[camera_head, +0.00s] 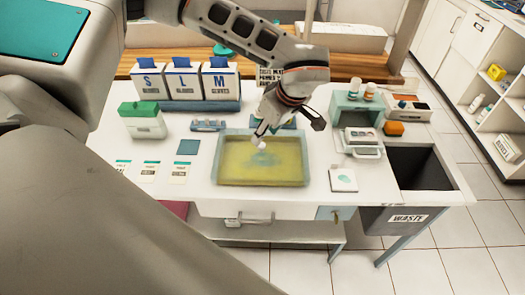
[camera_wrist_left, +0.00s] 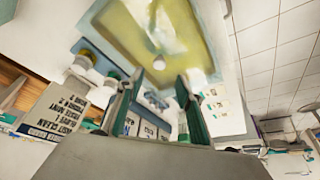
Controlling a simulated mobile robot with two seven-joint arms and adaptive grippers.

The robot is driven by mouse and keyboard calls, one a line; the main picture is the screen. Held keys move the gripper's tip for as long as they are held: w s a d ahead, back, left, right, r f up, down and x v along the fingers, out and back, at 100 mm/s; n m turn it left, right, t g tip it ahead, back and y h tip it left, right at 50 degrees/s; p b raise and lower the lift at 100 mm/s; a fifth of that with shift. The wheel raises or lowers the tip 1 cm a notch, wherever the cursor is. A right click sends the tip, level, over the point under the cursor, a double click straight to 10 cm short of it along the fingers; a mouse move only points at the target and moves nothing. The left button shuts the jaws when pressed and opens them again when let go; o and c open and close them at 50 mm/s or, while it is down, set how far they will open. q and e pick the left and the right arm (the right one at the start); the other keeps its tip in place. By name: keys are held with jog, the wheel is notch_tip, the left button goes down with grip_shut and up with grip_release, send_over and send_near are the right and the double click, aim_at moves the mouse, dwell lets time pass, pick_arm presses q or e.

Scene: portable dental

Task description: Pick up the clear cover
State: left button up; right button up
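The clear cover (camera_head: 240,170) appears as a yellowish see-through sheet over a shallow tray with a grey-blue rim (camera_head: 217,160), on the white worktop. It also shows in the wrist view (camera_wrist_left: 200,30), with a small pale round knob (camera_wrist_left: 158,63). My left gripper (camera_head: 288,127) hangs over the tray's back edge, its fingers spread. In the wrist view, the left gripper (camera_wrist_left: 160,80) has its dark green fingers apart with nothing between them; the knob appears just beyond the fingertips. Any contact cannot be told. My right gripper is not in view.
Glove boxes (camera_head: 183,83) stand at the back left, and a green-and-white box (camera_head: 142,120) nearer. A waste bin (camera_head: 418,168) is at the right. Small cards (camera_head: 150,170) lie left.

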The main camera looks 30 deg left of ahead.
aim_at(262, 145)
pick_arm(q)
jog(key=x, duration=0.6)
jog(key=shift+w+d+f, duration=0.1)
jog(key=shift+d+f, duration=0.1)
grip_shut()
